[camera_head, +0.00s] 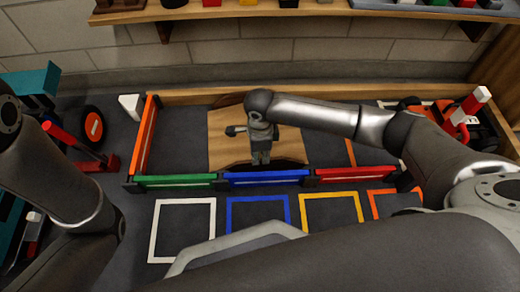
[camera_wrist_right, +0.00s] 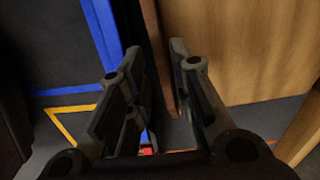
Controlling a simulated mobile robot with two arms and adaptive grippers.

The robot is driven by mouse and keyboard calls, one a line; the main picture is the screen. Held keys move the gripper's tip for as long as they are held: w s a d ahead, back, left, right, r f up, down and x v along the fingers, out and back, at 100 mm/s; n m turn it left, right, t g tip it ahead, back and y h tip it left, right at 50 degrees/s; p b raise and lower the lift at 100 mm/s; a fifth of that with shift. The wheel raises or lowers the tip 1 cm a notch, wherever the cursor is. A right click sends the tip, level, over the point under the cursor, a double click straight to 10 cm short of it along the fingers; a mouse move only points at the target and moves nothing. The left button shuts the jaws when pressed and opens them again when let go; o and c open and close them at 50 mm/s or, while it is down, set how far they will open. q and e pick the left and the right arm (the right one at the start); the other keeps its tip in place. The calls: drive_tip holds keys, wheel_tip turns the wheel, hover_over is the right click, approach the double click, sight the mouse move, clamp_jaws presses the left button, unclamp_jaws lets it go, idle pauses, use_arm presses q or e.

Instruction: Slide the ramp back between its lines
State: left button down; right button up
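The ramp (camera_head: 228,128) is a wide light-wood piece with dark curved edges, lying in the walled lane in the head view. My right gripper (camera_head: 261,160) points down over the ramp's near edge, close to the blue barrier. In the right wrist view the gripper (camera_wrist_right: 160,100) has its two fingers apart. The ramp's wood (camera_wrist_right: 245,50) is on the right there, with a thin brown edge showing between the fingers; contact cannot be told. An orange floor line (camera_head: 350,152) lies right of the ramp. My left arm is at the left, its gripper out of view.
Green (camera_head: 175,181), blue (camera_head: 268,177) and red (camera_head: 356,172) barriers line the near side of the lane. An orange barrier (camera_head: 148,135) closes its left end. White, blue, yellow and orange floor squares lie in front. A red car (camera_head: 462,118) stands at the right.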

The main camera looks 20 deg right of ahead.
wheel_tip(320, 180, down, 4)
drive_tip(key=shift+f+b, duration=0.1)
drive_tip(key=shift+b, duration=0.9)
clamp_jaws()
